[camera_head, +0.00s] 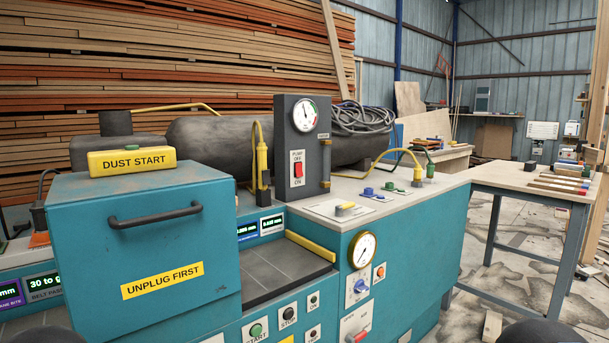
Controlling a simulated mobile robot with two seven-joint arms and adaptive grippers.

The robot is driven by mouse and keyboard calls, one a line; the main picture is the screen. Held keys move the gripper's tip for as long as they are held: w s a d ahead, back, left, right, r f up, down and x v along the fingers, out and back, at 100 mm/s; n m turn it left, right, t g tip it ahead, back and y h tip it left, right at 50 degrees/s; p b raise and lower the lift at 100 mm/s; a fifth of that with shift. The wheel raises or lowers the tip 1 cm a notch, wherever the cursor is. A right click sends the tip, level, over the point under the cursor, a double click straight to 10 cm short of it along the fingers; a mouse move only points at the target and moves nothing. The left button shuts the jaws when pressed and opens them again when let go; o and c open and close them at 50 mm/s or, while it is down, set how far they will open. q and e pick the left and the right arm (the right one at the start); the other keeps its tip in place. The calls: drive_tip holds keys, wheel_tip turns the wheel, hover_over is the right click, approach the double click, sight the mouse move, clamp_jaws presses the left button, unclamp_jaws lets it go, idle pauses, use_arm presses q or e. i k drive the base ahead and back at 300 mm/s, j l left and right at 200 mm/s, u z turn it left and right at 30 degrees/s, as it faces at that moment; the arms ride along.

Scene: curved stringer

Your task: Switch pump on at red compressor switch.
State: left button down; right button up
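The red compressor switch (298,169) is a small red rocker on a pale plate. It sits on the front of an upright dark grey box (314,145). The label above it reads "PUMP OFF" and the label below reads "ON". Which way the rocker is tilted is too small to tell. A round white gauge (305,115) is above the switch on the same box. Neither of my grippers can be made out. Only dark rounded shapes show at the bottom left and bottom right edges.
A teal cabinet (150,240) with a dark handle and a yellow "DUST START" block (133,161) stands at left front. A yellow-headed cable plug (262,165) is just left of the switch box. Low knobs (368,191) sit on the counter to its right. A wooden-topped table (530,180) stands further right.

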sight(299, 173)
drive_tip(key=i+l+u, duration=0.1)
drive_tip(key=l, duration=0.25)
drive_tip(key=i+l+u, duration=0.1)
drive_tip(key=i+l, duration=0.2)
drive_tip(key=i+l+u, duration=0.15)
drive_tip(key=l, duration=0.3)
